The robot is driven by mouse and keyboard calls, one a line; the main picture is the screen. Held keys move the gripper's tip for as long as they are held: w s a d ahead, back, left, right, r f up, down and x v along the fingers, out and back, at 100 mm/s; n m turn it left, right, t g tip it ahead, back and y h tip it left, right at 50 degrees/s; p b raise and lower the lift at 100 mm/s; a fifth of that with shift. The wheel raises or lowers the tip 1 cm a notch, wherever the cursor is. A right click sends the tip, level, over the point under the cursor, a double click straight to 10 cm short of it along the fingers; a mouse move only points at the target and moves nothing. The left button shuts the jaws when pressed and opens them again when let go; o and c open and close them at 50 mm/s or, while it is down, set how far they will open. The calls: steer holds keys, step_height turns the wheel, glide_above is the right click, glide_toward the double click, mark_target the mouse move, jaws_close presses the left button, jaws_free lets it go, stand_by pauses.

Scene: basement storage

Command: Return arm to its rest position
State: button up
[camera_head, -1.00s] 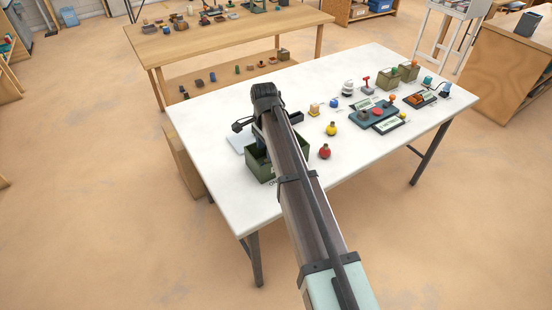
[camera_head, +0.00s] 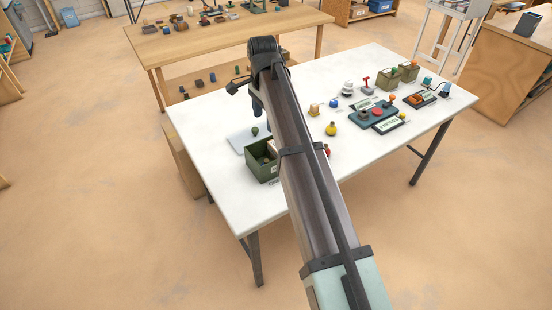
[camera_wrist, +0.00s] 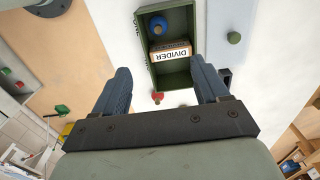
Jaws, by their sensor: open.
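My gripper (camera_wrist: 160,72) is open, with nothing between its two dark fingers in the wrist view. In the head view it shows only partly (camera_head: 257,106), behind my forearm, above the white table (camera_head: 210,118). A green bin (camera_head: 262,172) stands on the table's left part. In the wrist view the bin (camera_wrist: 152,73) lies beyond the fingertips, apart from them. It holds a blue round thing (camera_wrist: 158,24) and a block marked DIVIDER (camera_wrist: 170,52).
A small green thing (camera_head: 255,131) sits by a pale plate (camera_head: 238,143) beside the bin. A yellow round thing (camera_head: 331,129), a blue-grey tray (camera_head: 373,118) and several small objects stand right of my arm. A wooden table (camera_head: 215,38) stands behind.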

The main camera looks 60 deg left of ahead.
steer(key=shift+w, duration=0.1)
stand_by(0.4)
steer(key=w+d+f, duration=0.8)
steer(key=w+d, duration=0.4)
steer(key=d, duration=0.1)
steer(key=w+d+f, duration=0.8)
steer(key=w+d, duration=0.4)
steer(key=d, duration=0.1)
steer(key=w+d+f, duration=0.2)
steer(key=d+f, duration=0.3)
steer(key=d, duration=0.7)
steer(key=w+d+f, duration=0.2)
steer(key=d+f, duration=0.2)
steer(key=d, duration=0.7)
steer(key=w+d+f, duration=0.2)
steer(key=d+f, duration=0.3)
steer(key=d, duration=0.7)
steer(key=s+d+f, duration=0.3)
steer(key=d, duration=0.6)
steer(key=s+d+f, duration=0.2)
steer(key=s+d, duration=0.1)
steer(key=d, duration=0.6)
steer(key=s+f+g, duration=0.3)
steer(key=s+f, duration=0.7)
steer(key=s, duration=0.5)
steer(key=s+f+g, duration=0.3)
steer(key=s+f, duration=0.8)
steer(key=s, duration=0.4)
steer(key=shift+g, duration=0.4)
